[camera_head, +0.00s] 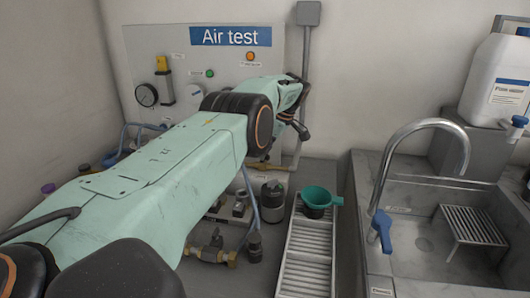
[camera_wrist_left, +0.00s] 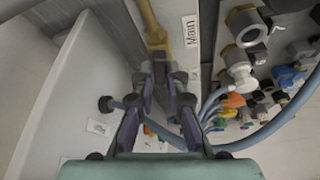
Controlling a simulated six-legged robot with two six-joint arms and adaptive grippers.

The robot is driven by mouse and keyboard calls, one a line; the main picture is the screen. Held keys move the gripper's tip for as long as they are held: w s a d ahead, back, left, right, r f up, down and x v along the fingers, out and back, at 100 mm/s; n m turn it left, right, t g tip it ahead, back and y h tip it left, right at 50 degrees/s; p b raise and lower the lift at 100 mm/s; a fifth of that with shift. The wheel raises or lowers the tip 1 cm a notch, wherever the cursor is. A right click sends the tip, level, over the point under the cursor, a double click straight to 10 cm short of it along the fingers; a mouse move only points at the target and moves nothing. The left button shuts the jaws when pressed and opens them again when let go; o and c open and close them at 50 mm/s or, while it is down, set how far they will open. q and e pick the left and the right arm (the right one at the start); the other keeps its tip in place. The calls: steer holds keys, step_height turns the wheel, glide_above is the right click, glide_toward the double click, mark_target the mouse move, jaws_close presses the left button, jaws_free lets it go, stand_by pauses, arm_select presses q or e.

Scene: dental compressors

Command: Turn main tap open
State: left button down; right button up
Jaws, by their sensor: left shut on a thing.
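In the left wrist view a yellow-brown lever (camera_wrist_left: 154,22) runs down from the top edge, beside a white label (camera_wrist_left: 190,31) reading "Main". My left gripper (camera_wrist_left: 161,72) has its two dark fingers closed on the lower end of this lever. In the head view my left arm reaches across to the wall panel, and its links hide most of the gripper and the tap. How far the tap is turned cannot be told. My right gripper is not in view.
The "Air test" panel (camera_head: 222,68) stands behind the arm, with a gauge (camera_head: 147,95). Blue hoses and fittings (camera_wrist_left: 240,75) crowd the right of the wrist view.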

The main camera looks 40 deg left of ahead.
arm_select(q)
steer(key=shift+w+r, duration=0.1)
steer(key=shift+r, duration=0.05)
steer(key=c, duration=1.4)
jaws_free()
steer(key=shift+o, duration=0.2)
steer(key=v, duration=0.7)
steer(key=shift+r, duration=0.15)
steer(key=shift+d, duration=0.1)
